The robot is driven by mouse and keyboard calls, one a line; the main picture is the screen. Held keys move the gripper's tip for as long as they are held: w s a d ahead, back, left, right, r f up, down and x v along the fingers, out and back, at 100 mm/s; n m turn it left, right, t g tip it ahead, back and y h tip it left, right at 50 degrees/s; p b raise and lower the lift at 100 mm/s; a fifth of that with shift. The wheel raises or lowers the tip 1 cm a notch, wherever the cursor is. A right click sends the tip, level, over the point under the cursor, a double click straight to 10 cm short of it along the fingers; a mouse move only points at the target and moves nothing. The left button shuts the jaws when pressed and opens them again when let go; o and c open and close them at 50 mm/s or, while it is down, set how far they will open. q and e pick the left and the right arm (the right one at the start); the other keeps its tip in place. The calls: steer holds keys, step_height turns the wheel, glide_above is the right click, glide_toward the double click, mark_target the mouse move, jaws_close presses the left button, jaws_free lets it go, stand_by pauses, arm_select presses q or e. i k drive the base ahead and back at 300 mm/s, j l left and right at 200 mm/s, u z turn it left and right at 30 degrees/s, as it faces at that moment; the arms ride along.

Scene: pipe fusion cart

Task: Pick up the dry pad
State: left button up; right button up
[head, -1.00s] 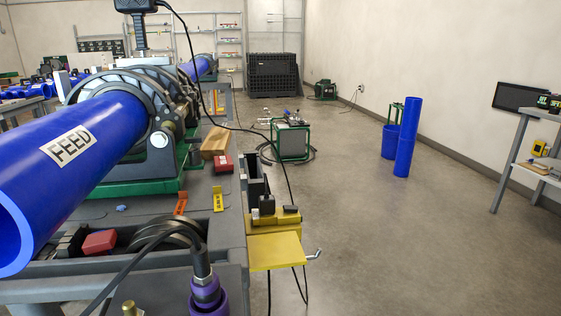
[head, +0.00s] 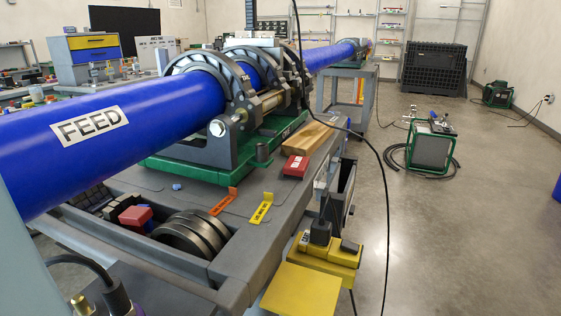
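Neither of my grippers shows in the head view. I cannot tell for sure which thing is the dry pad. A small red block with white lettering (head: 296,166) lies flat on the grey cart top (head: 222,185), beside a wooden block; its lettering is too small to read. A second red block (head: 136,215), without a readable label, sits in the recessed tray at the cart's near left, next to dark blocks. Nothing is gripping either red block.
The blue FEED pipe (head: 90,130) crosses the cart through the clamp rings (head: 205,85). Dark discs (head: 185,235), orange (head: 225,201) and yellow (head: 262,208) tags, a wooden block (head: 297,141) and yellow box (head: 325,262) lie near.

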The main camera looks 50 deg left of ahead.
mark_target(296, 167)
steer(key=i+u, duration=0.2)
steer(key=u, duration=0.2)
steer(key=i+u, duration=0.15)
steer(key=u, duration=0.25)
steer(key=i+l+u, duration=0.15)
steer(key=u, duration=0.25)
steer(key=i+l+u, duration=0.15)
steer(key=u, duration=0.3)
